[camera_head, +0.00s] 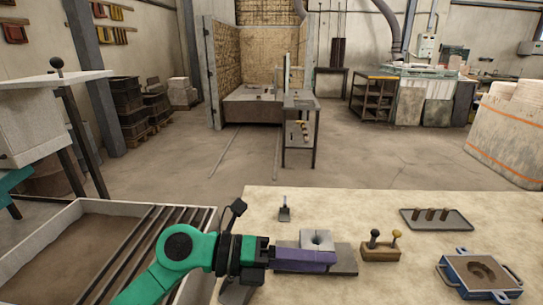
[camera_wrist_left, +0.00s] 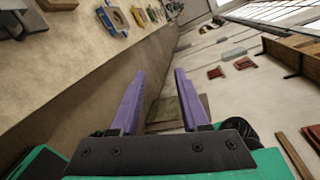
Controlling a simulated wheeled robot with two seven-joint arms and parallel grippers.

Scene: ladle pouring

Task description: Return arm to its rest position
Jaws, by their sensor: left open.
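My left arm is green and comes in from the lower left in the head view. Its gripper (camera_head: 334,258) points to the right and has purple fingers. In the left wrist view the two fingers (camera_wrist_left: 155,100) stand apart with nothing between them. In the head view the fingers pass in front of a grey block with a round hole (camera_head: 317,238) and a dark plate (camera_head: 346,263). I cannot tell how high above the table they are. My right gripper is not in view. I cannot make out a ladle.
The pale worktable (camera_head: 350,205) carries a small upright tool (camera_head: 285,212), a wooden block with two knobs (camera_head: 381,252), a tray with brown rods (camera_head: 455,222) and a blue-framed mould (camera_head: 480,277). A sand bin (camera_head: 35,218) with bars lies left. The table's back middle is clear.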

